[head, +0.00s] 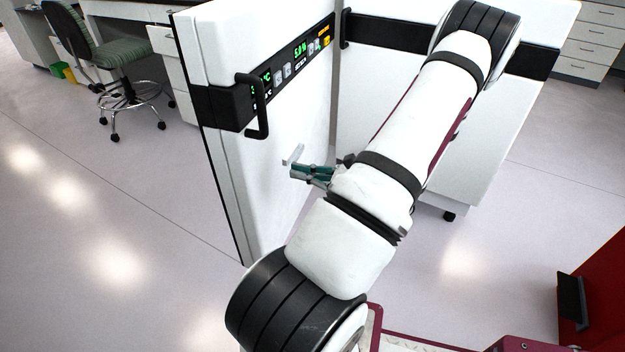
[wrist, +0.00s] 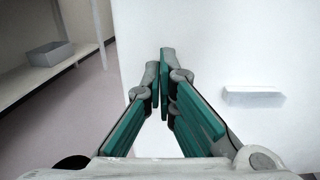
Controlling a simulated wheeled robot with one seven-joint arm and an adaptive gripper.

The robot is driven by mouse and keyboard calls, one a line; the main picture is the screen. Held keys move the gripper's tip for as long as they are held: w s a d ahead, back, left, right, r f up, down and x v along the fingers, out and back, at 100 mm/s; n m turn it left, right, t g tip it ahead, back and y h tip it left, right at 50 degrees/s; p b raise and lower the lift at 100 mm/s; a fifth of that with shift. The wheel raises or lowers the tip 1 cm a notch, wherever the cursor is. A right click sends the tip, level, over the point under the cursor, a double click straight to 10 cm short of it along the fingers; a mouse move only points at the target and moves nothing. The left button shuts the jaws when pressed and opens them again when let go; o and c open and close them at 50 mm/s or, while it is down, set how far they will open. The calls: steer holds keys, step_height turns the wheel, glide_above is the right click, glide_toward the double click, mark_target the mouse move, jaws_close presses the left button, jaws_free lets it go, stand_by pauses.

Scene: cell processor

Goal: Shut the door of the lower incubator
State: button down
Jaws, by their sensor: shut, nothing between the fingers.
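The white incubator door (head: 285,145) stands swung out in the head view, with its broad face toward my arm and a dark strip along its left edge. A black band with lit displays crosses its top, and a black upright handle (head: 262,106) sits near its left edge. My gripper (head: 296,172) has teal fingers, shut and empty, in front of the door's face below the band. In the wrist view the closed fingertips (wrist: 166,64) point at the white surface (wrist: 215,40). I cannot tell whether they touch it.
Another white cabinet face (head: 368,85) with a black band stands behind my arm. A small white ledge (wrist: 253,96) juts from the surface in the wrist view. A green chair (head: 110,55) is at the far left. The floor left of the door (head: 100,190) is clear.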

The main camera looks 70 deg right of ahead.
mark_target(262, 164)
steer(key=w, duration=0.2)
steer(key=w+b, duration=0.1)
steer(key=w, duration=0.4)
steer(key=shift+w+d+b, duration=0.25)
steer(key=shift+w+b, duration=0.05)
steer(key=shift+w, duration=0.1)
